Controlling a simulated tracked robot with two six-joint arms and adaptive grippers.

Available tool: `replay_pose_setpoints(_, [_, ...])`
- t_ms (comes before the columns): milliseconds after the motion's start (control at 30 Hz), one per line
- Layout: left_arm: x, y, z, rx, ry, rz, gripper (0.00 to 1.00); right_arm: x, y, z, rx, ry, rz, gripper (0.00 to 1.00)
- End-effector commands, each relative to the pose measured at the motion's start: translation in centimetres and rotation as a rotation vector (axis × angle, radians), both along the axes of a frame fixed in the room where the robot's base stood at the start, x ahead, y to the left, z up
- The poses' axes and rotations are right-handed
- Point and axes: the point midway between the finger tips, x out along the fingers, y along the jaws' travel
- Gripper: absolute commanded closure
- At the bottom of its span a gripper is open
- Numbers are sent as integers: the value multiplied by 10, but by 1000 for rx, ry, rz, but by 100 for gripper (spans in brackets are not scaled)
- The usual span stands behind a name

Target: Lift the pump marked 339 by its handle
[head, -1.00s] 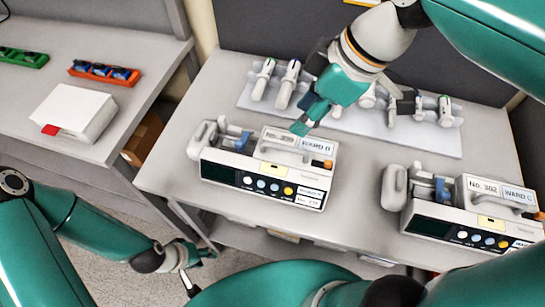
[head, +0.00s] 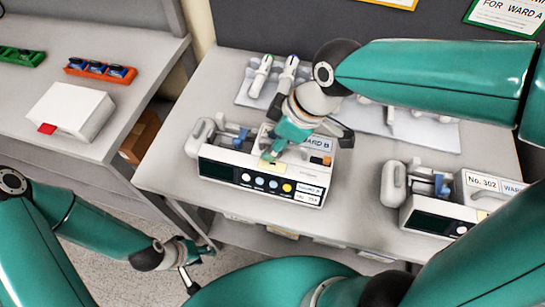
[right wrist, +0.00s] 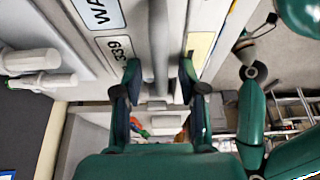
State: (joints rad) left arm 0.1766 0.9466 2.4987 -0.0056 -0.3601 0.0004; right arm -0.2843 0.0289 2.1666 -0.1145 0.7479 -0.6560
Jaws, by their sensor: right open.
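The white pump (head: 225,170) with a dark display and coloured buttons stands on the table, with a partly hidden WARD B label on top. In the right wrist view its label (right wrist: 118,48) reads 339. My right gripper (head: 270,156) is over the pump's top and hides most of its handle in the head view. In the right wrist view the open fingers lie on either side of the grey handle bar (right wrist: 161,40); contact cannot be told. My left gripper (head: 187,262) hangs low, off the table, its jaws too small to judge.
A second pump, No. 302 (head: 433,218), stands to the right, partly behind my arm. A side bench (head: 30,135) at left holds a white box (head: 72,110) and an orange rack (head: 100,72).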

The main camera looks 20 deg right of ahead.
Motion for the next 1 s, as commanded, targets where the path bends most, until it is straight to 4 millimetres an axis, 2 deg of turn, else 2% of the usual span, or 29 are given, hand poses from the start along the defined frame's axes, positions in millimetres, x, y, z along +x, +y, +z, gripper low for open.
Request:
replay_pose_setpoints(200, [0, 0, 0, 0, 0, 0, 60, 0, 0, -1, 0, 0, 0, 59])
replay_pose_setpoints(467, [0, 0, 0, 0, 0, 0, 60, 0, 0, -1, -1, 1, 0, 100])
replay_pose_setpoints(1000, [0, 0, 0, 0, 0, 0, 60, 1, 0, 1, 1, -5, -2, 100])
